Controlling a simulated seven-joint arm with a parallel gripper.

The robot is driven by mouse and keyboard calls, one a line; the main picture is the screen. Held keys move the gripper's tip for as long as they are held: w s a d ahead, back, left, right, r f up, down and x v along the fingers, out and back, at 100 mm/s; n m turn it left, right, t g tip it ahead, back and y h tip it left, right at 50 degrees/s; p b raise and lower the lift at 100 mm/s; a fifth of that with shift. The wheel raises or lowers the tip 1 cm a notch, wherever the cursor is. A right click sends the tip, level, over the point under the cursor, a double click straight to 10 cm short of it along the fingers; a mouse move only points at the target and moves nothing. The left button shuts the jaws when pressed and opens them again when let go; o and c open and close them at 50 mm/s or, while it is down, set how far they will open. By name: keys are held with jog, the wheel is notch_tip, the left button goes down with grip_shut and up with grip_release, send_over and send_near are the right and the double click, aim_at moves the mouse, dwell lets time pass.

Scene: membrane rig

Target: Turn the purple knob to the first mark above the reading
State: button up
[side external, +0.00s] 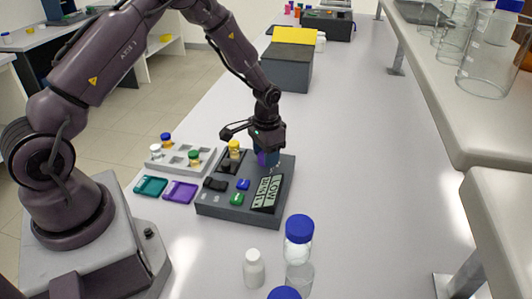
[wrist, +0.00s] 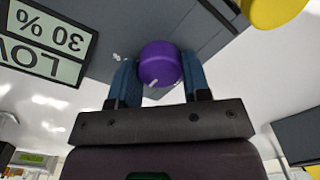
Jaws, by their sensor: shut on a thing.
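The purple knob (wrist: 160,62) sits on the dark grey rig box (side external: 228,206) and carries a white pointer line. My gripper (wrist: 158,80) is shut on the knob, with one blue finger on each side. In the side view my gripper (side external: 268,158) reaches down to the back right of the box and hides most of the knob. Small white marks show on the panel beside the knob. The display (wrist: 42,40), upside down in the wrist view, reads 30 % and LOW; it also shows in the side view (side external: 266,192).
A green and a blue button lie left of the display on the box. A grey rack (side external: 182,158) with small vials, a teal tray (side external: 150,186) and a purple tray (side external: 180,191) lie to the left. A blue-capped bottle (side external: 299,240) and white bottle (side external: 253,268) stand in front.

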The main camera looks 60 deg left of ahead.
jog(key=shift+r, duration=0.1)
jog(key=o, duration=0.9)
jog(key=r, duration=1.3)
jog(key=shift+d, duration=0.2)
